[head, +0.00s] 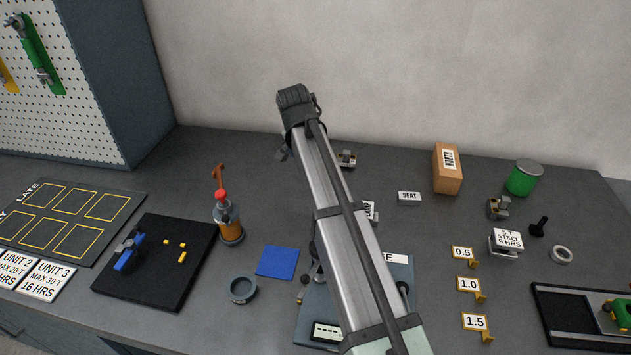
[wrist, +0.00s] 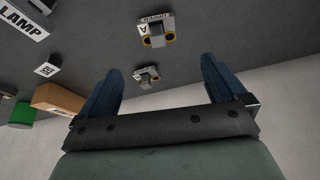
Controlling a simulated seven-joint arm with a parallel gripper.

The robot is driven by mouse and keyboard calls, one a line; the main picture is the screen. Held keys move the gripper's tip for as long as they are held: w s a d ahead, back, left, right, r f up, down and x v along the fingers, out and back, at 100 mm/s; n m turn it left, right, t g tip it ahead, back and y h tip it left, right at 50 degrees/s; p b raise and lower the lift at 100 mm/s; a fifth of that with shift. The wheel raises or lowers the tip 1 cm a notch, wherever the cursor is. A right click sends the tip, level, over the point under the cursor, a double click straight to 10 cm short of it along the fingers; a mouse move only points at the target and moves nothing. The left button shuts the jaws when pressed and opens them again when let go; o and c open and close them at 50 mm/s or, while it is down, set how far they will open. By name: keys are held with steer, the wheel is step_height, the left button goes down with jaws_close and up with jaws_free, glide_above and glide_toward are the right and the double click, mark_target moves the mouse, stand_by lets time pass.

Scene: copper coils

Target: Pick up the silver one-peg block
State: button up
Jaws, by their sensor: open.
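My gripper (wrist: 160,66) shows in the wrist view with its two blue fingers wide apart and nothing between them. A second silver block (wrist: 157,30), with a label and two brass-coloured rings, lies farther up the wrist view. I cannot tell which block has one peg.
A cardboard box (head: 447,170), a green can (head: 523,178) and another metal block with brass-coloured parts (head: 498,208) stand to the right. A SEAT sign (head: 409,198) is nearer. The grey bench around the two labelled blocks is mostly clear; a wall rises behind.

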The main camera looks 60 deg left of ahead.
steer(key=x, duration=1.3)
steer(key=shift+d, duration=0.1)
steer(key=shift+c, duration=0.3)
steer(key=shift+r, duration=0.1)
steer(key=c, duration=1.3)
